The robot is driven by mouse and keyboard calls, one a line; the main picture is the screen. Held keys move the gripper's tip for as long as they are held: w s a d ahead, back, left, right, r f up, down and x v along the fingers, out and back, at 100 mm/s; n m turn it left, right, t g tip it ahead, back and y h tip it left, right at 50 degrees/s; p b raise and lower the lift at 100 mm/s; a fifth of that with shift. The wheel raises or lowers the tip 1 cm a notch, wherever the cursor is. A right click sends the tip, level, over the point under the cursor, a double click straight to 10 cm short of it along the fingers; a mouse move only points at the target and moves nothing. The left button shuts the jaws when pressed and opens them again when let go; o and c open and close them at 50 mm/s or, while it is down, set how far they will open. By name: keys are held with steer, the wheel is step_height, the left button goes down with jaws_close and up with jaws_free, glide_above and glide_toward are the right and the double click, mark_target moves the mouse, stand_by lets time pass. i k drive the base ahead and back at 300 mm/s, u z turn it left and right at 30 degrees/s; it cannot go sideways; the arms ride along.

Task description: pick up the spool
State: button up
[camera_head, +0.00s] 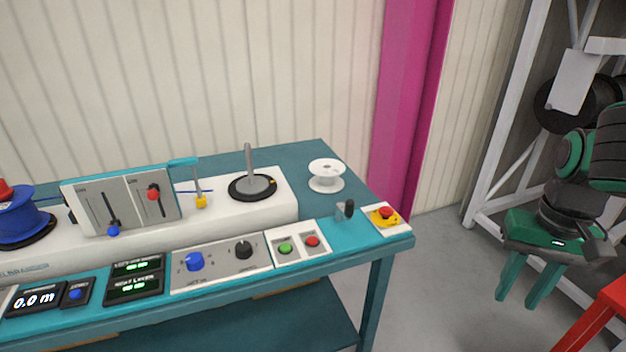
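A white spool (326,184) stands upright on the back right part of the teal bench (350,203), with its round flange facing up. My gripper (518,301) is at the right of the view, off the bench and well to the right of the spool. Its two green fingers point down and stand apart, with nothing visible between them. A blue reel (18,222) sits on the winding machine at the left edge and is partly cut off.
A white machine (222,214) with an upright spindle (250,165) stands left of the spool. A crank (346,209) and a red stop button (386,212) are in front of it. A magenta column (402,100) rises behind the bench. A rack (500,120) stands behind my arm.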

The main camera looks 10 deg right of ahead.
mark_target(327, 180)
steer(key=u, duration=0.1)
steer(key=i, duration=1)
steer(key=z, duration=0.1)
